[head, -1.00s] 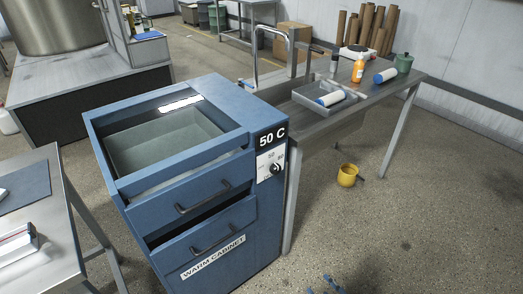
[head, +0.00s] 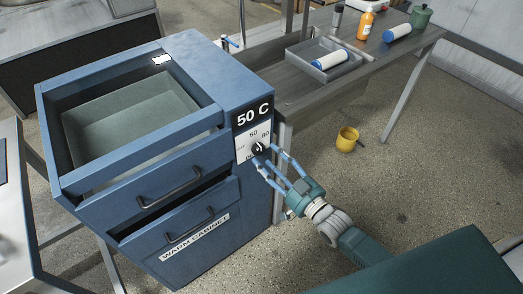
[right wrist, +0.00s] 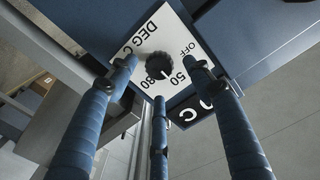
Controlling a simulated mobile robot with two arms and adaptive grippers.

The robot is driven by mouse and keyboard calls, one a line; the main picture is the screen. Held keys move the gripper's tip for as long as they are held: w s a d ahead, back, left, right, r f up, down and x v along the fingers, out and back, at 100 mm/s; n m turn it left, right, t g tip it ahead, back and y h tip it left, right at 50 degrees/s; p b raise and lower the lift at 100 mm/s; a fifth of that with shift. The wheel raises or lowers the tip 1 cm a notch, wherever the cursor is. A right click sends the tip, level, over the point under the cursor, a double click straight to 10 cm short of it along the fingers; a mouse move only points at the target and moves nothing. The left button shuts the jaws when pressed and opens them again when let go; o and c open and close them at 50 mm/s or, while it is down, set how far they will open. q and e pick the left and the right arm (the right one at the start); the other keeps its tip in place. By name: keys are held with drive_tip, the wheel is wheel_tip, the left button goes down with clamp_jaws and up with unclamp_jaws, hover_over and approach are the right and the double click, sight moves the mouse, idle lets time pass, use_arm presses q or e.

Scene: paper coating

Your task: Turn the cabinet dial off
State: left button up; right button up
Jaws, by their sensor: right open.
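The blue warm cabinet (head: 110,105) stands at the left centre of the head view. Its black dial (head: 259,149) sits on a white scale plate under a "50 C" display (head: 252,115). In the right wrist view the dial (right wrist: 159,65) has a white mark pointing towards 50; OFF stands to one side and 80 to the other. My right gripper (head: 266,156) is open in front of the dial, with its blue fingers spread around it. In the right wrist view the fingertips (right wrist: 161,77) look apart from the knob; contact cannot be told. My left gripper is not in view.
A grey table (head: 375,66) behind the cabinet holds a tray (head: 300,58), an orange bottle (head: 365,25) and a green pot (head: 421,16). A yellow cup (head: 347,140) is on the floor. The cabinet's upper drawer (head: 150,185) has a black handle.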

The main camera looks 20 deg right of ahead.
sight(261, 152)
drive_tip(key=shift+x, duration=2.05)
drive_tip(key=c, duration=1.1)
drive_tip(key=shift+d, duration=0.1)
drive_tip(key=shift+c, duration=0.2)
drive_tip(key=shift+n, duration=0.4)
drive_tip(key=n, duration=0.2)
drive_tip(key=shift+n+p, duration=0.4)
drive_tip(key=n, duration=0.3)
drive_tip(key=shift+n, duration=0.3)
drive_tip(key=n, duration=0.6)
drive_tip(key=shift+n, duration=0.3)
